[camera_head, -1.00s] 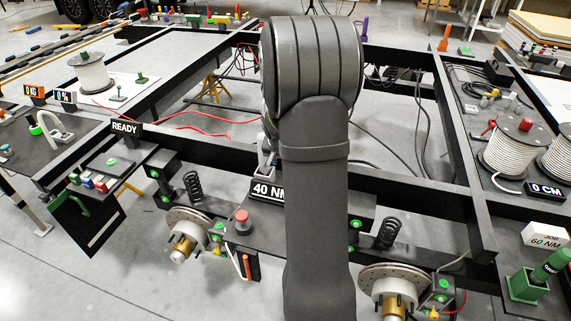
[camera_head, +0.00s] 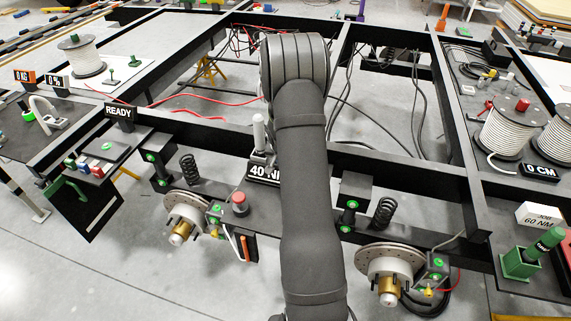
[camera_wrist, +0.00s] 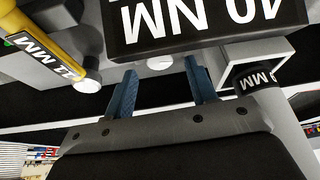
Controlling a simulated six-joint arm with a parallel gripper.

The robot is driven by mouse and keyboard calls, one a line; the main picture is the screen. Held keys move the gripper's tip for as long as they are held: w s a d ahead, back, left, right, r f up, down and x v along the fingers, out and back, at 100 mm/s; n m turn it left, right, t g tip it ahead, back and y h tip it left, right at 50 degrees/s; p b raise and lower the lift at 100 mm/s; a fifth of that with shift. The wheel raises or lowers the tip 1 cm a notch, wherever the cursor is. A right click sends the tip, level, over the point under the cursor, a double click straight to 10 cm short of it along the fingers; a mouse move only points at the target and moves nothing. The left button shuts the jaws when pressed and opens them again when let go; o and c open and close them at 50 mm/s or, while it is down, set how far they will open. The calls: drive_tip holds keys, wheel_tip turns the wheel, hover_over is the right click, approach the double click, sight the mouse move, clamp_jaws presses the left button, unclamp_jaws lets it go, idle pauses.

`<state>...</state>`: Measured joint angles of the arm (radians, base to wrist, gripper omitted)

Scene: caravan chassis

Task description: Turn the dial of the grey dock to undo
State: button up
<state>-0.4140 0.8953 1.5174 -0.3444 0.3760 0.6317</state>
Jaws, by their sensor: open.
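The black sign reading 40 NM (camera_head: 264,173) shows left of my arm in the head view, partly hidden by it. In the wrist view the same sign (camera_wrist: 205,22) is upside down, close above my fingertips. A small pale round piece (camera_wrist: 160,62) sits just below the sign, between and beyond my fingertips. It may be the dial, but I cannot tell for sure. The grey dock's body is not clearly made out. My gripper (camera_wrist: 161,80) is open, with two blue fingers apart and nothing seen between them. In the head view my arm hides the gripper.
A yellow-handled tool marked 11 MM (camera_wrist: 50,52) lies left of my fingers. A grey cylinder with a black MM band (camera_wrist: 257,80) is close on the right. A pale post (camera_head: 258,133) stands by the sign. Black chassis rails and brake discs (camera_head: 386,262) surround the arm.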

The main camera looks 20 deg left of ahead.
drive_tip(key=shift+x, duration=1.65)
drive_tip(key=c, duration=1)
drive_tip(key=shift+n+y, duration=0.3)
drive_tip(key=shift+n, duration=0.4)
drive_tip(key=o, duration=1)
drive_tip(key=shift+r, duration=0.1)
drive_tip(key=v, duration=1.7)
drive_tip(key=shift+r, duration=0.25)
